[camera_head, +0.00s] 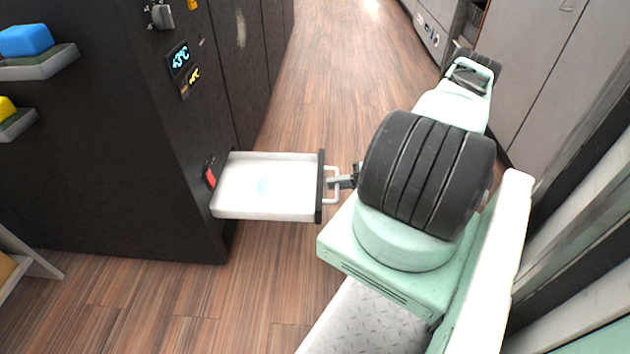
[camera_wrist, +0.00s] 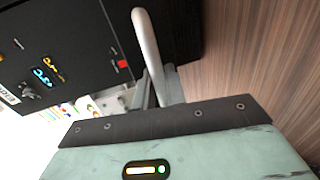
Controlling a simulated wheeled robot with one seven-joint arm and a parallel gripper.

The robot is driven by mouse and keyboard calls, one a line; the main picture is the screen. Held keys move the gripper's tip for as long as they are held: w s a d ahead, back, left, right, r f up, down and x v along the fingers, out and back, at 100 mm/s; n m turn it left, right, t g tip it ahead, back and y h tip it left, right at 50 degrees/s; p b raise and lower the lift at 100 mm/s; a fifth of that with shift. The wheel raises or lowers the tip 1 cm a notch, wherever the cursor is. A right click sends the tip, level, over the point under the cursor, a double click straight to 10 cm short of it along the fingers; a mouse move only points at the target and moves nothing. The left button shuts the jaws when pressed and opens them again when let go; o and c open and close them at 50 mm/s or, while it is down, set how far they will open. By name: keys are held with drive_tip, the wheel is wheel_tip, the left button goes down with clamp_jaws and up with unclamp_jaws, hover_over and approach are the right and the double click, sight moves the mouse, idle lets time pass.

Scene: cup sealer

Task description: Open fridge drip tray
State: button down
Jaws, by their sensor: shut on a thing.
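The drip tray (camera_head: 290,165) is a shallow white tray pulled well out from the front of the dark fridge (camera_head: 110,140). It has a black front panel (camera_head: 321,187) with a pale bar handle (camera_head: 331,186). My gripper (camera_head: 337,183) is shut on this handle, to the right of the tray. In the wrist view, the pale curved handle (camera_wrist: 147,45) runs down between the fingers of my gripper (camera_wrist: 160,90). The inner end of the tray meets the fridge front. My gripper body hides the lower part of the wrist view.
A temperature display (camera_head: 180,58) and a red part (camera_head: 210,177) are on the fridge. Small shelves with a blue block (camera_head: 25,40) and a yellow block (camera_head: 6,107) jut out at left. Grey cabinets (camera_head: 540,70) line the right. Open wood floor (camera_head: 325,80) lies between.

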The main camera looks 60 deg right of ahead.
drive_tip(key=shift+f+v, duration=0.25)
drive_tip(key=shift+v, duration=0.85)
drive_tip(key=shift+d, duration=0.1)
drive_tip(key=c, duration=1.5)
unclamp_jaws()
drive_tip(key=shift+c, duration=0.2)
drive_tip(key=p+v, duration=0.3)
drive_tip(key=v, duration=1.4)
drive_tip(key=shift+s, duration=0.2)
drive_tip(key=shift+d, duration=0.1)
